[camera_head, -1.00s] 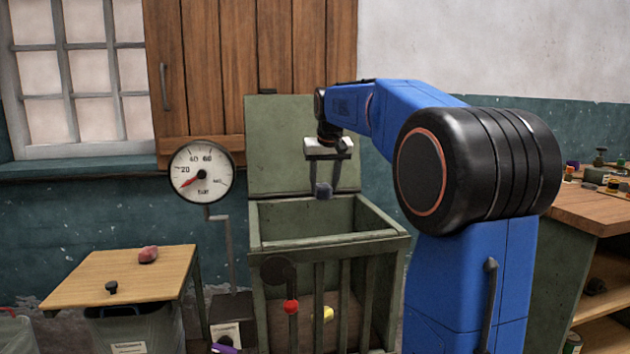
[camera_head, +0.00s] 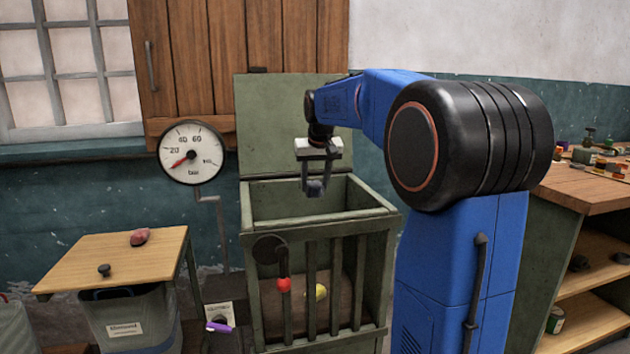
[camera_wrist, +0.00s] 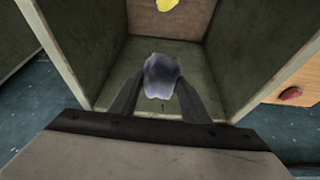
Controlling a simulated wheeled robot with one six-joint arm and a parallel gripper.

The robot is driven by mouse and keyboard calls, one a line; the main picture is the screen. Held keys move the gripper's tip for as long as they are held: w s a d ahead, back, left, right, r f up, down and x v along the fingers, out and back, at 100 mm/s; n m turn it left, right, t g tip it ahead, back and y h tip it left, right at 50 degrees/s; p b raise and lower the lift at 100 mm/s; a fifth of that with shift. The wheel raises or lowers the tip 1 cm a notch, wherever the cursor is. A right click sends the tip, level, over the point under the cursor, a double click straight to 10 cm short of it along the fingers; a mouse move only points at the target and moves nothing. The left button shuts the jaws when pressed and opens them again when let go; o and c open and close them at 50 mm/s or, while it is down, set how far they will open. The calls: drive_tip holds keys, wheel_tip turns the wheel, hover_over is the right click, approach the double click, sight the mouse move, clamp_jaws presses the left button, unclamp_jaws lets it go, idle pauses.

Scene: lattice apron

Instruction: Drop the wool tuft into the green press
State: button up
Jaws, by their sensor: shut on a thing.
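My gripper (camera_head: 315,188) is shut on the wool tuft, a small blue-grey lump (camera_head: 315,187). In the wrist view the tuft (camera_wrist: 162,76) sits between the two dark fingers (camera_wrist: 160,95). The green press (camera_head: 320,233) is a tall box with an open top, a slatted front and its lid (camera_head: 285,125) raised against the wall. The tuft hangs over the press's open top, and the wrist view looks down into the box. A yellow thing (camera_head: 317,291) lies inside low down; it also shows in the wrist view (camera_wrist: 167,4).
A small wooden table (camera_head: 120,262) at left holds a pink lump (camera_head: 140,237) and a dark knob-like thing (camera_head: 104,270). A labelled bin (camera_head: 130,318) stands below it. A dial gauge (camera_head: 191,153) stands left of the press. A cluttered workbench (camera_head: 590,190) is at right.

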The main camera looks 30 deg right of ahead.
drive_tip(key=o, duration=1.1)
drive_tip(key=v, duration=1.7)
drive_tip(key=shift+s+r, duration=0.15)
drive_tip(key=shift+r, duration=0.05)
